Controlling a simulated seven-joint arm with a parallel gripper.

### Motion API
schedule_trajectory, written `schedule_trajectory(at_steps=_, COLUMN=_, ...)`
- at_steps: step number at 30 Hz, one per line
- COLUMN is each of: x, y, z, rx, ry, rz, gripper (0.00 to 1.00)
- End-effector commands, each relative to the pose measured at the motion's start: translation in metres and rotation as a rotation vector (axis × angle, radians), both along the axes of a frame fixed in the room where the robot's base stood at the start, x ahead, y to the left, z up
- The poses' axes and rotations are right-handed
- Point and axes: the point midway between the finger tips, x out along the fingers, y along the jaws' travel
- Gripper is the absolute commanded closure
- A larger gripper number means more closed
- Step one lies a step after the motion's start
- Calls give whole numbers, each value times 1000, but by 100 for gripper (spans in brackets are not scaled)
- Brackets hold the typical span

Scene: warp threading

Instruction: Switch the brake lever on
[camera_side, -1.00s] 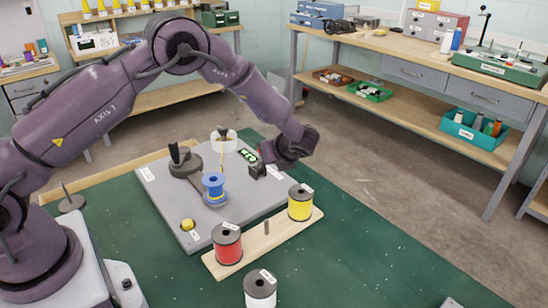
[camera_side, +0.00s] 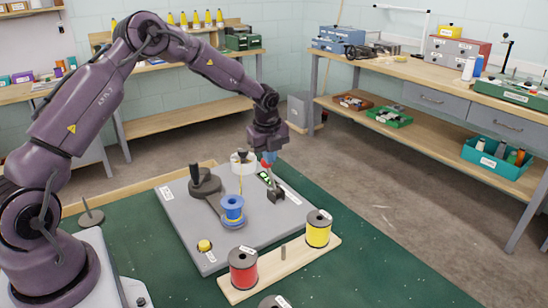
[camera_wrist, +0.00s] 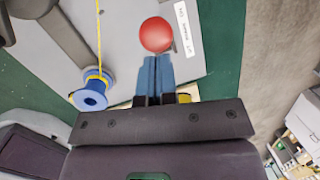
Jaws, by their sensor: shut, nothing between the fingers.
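The brake lever shows as a red ball knob (camera_wrist: 156,34) in the wrist view, just beyond my fingertips. In the side view the red knob (camera_side: 266,160) is partly hidden by my gripper, above a dark block (camera_side: 276,195) on the grey board (camera_side: 225,251). My gripper (camera_wrist: 157,58) points down with its blue fingers shut together and empty. The fingertips are close to the knob; I cannot tell whether they touch it. The lever's shaft is mostly hidden, and its on or off position cannot be told.
A blue spool (camera_side: 233,208) with yellow thread stands on the board, near a dark post (camera_side: 195,174) and a green display (camera_side: 264,178). A yellow button (camera_side: 204,246) is at the front. Red (camera_side: 243,269) and yellow (camera_side: 318,230) spools stand on a wooden rack (camera_side: 283,269).

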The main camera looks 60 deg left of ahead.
Motion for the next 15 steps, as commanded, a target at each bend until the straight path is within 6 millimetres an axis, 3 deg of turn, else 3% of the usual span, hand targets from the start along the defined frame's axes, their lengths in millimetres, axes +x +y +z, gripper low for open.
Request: schedule_trajectory(at_steps=15, x=0, y=11, z=-1, rx=6, ry=-1, rz=0, gripper=100)
